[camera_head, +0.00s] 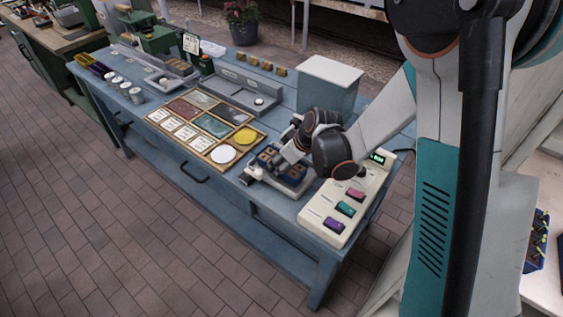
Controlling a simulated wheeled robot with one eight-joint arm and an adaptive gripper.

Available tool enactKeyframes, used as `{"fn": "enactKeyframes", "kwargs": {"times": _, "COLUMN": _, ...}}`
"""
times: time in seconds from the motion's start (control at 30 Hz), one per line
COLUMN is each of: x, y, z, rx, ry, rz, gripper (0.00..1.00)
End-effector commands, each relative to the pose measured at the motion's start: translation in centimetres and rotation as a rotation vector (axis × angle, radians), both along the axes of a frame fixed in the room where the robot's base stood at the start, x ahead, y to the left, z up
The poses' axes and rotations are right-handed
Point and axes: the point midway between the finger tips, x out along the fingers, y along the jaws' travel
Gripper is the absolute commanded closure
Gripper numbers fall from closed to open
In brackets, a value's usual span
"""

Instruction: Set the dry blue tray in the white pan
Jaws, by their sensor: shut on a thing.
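My gripper (289,154) reaches down at the right part of the blue bench and is shut on what seems to be a small blue tray (267,155) with brown cells. The gripper partly hides the tray and the dark grey holder around it, so I cannot tell whether the tray is clear of the holder. I cannot tell from here whether the blue tray is dry.
A yellow disc (245,136) lies behind the white one on the wooden board (207,127) with its cards. A pale panel (344,206) with coloured buttons stands at the right. A pale-topped box (330,75) stands behind my gripper. Several brown blocks (253,60) line the back.

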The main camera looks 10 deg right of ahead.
Motion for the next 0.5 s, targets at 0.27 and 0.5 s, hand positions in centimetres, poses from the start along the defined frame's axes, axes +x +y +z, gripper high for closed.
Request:
{"fn": "enactKeyframes", "kwargs": {"times": 0.27, "x": 0.01, "y": 0.00, "z": -0.43, "rx": 0.000, "ry": 0.000, "rz": 0.000, "gripper": 0.69}}
{"fn": "enactKeyframes", "kwargs": {"times": 0.5, "x": 0.01, "y": 0.00, "z": -0.76, "rx": 0.000, "ry": 0.000, "rz": 0.000, "gripper": 0.69}}
